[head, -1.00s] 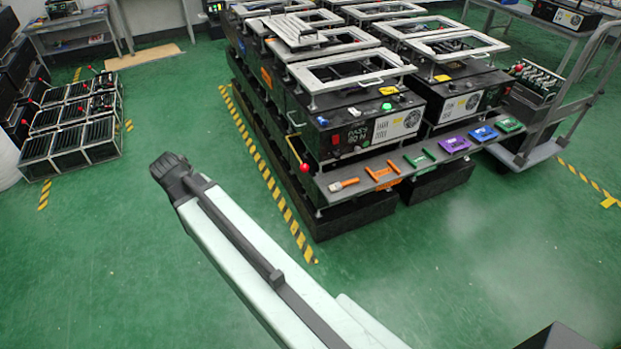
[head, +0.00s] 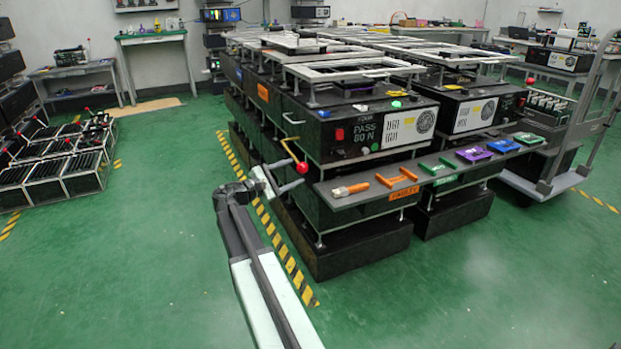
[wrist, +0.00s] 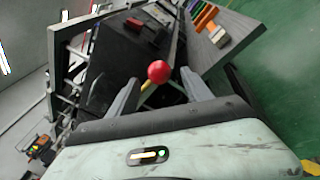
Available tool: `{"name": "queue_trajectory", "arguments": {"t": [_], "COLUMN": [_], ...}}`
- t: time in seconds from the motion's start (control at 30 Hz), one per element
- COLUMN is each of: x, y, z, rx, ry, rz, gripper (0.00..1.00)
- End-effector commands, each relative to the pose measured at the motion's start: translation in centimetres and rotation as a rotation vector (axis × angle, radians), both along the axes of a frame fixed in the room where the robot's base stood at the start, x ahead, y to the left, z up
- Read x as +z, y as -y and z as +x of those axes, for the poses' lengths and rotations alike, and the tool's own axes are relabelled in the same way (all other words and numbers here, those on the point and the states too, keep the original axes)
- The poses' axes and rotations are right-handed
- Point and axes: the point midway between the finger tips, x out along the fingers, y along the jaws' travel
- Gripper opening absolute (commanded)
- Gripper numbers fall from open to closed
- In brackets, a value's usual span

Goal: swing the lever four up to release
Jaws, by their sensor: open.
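The lever (head: 290,151) is a thin yellow rod with a red ball knob (head: 302,167). It slopes down and to the right from the left front corner of a black unit marked FOUR and PASS 80 N (head: 368,124). My gripper (head: 287,178) is open and points at the knob from the lower left. In the wrist view the red knob (wrist: 158,71) shows between the tips of my spread fingers (wrist: 160,86), with the yellow rod (wrist: 147,86) below it. No contact with the knob is visible.
A grey shelf (head: 330,190) with an orange-handled brush (head: 352,190), orange and green handles and purple and blue items juts out right of the knob. A trolley (head: 560,165) stands at the right. Green floor is open in front and left.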

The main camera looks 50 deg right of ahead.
Motion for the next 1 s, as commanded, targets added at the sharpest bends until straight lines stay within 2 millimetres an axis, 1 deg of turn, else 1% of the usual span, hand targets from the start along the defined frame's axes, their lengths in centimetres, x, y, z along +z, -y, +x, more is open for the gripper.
{"name": "queue_trajectory", "arguments": {"t": [0.07, 0.13, 0.33, 0.4, 0.5, 0.6, 0.8, 0.83, 0.87, 0.9, 0.97, 1.0], "x": [0.2, 0.2, 0.1, 0.1, 0.1, 0.1, 0.1, 0.1, 0.1, 0.1, 0.1, 0.0], "y": [0.4, 1.3, 5.2, 6.2, 7.3, 7.7, 7.8, 7.8, 7.8, 7.8, 7.8, 7.8], "z": [-0.1, -0.2, -0.6, -0.7, -0.9, -1.0, -1.0, -1.0, -1.0, -1.0, -1.1, -1.1], "rx": [-0.001, -0.003, -0.003, -0.003, -0.002, -0.002, -0.002, -0.002, -0.002, -0.002, -0.002, -0.003], "ry": [0.001, 0.002, 0.003, 0.003, 0.004, 0.004, 0.004, 0.004, 0.004, 0.004, 0.005, 0.005], "rz": [0.001, 0.001, 0.002, 0.002, 0.003, 0.003, 0.004, 0.004, 0.003, 0.003, 0.004, 0.005], "gripper": [0.59, 0.59, 0.59, 0.59, 0.59, 0.59, 0.59, 0.56, 0.47, 0.36, 0.20, 0.08]}}
